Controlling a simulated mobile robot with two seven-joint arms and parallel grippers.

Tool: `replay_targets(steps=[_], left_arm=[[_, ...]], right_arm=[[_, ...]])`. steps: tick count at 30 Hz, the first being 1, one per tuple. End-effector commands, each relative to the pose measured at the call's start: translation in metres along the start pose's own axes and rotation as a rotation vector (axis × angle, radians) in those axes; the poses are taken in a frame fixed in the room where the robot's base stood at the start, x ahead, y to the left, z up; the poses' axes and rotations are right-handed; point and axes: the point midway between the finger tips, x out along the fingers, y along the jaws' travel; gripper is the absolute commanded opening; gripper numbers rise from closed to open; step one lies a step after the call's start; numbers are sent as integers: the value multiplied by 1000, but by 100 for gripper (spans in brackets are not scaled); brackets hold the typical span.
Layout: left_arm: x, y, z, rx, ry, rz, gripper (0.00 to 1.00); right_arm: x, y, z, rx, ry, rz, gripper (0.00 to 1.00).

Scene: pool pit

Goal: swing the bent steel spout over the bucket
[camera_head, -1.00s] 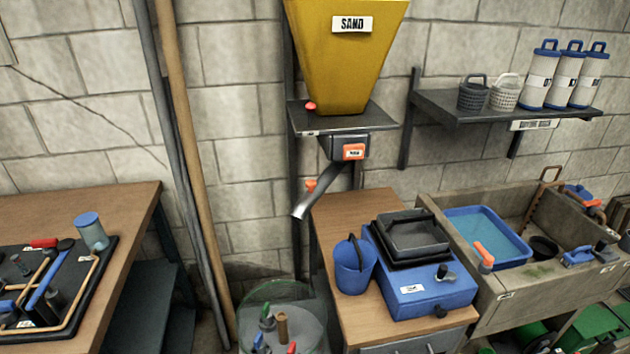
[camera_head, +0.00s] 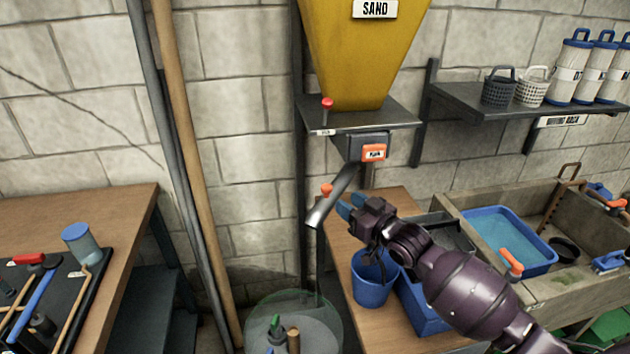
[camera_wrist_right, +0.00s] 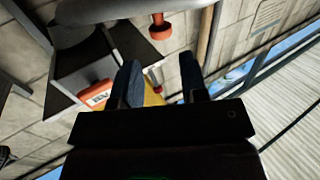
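The bent steel spout (camera_head: 338,194) hangs below the yellow sand hopper (camera_head: 362,60) and slopes down to the left. Its open end is left of the wooden cabinet, above and left of the blue bucket (camera_head: 373,290), not over it. An orange knob (camera_head: 326,190) sits on the spout. The bucket stands on the cabinet, partly behind my right arm. My right gripper (camera_head: 348,205) is beside the spout's lower end, on its right. In the wrist view its dark blue fingers (camera_wrist_right: 160,80) are apart and empty, with the spout (camera_wrist_right: 110,10) and knob (camera_wrist_right: 160,28) beyond them. My left gripper is out of view.
A clear drum (camera_head: 265,315) with tools stands below the spout. A blue tray (camera_head: 510,240) lies in the stone sink at right. Two long poles (camera_head: 185,150) lean on the wall at left. A wooden bench (camera_head: 110,215) stands at far left.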

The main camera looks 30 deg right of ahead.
Motion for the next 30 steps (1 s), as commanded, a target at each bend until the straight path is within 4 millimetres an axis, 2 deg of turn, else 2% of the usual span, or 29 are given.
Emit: replay_targets(steps=[5,9,21,30], left_arm=[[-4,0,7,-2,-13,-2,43],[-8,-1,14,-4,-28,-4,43],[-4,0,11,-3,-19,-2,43],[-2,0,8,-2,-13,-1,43]], right_arm=[[12,0,-1,6,3,0,40],[32,0,0,6,2,1,40],[91,-1,1,4,-1,1,40],[107,0,1,4,0,1,40]])
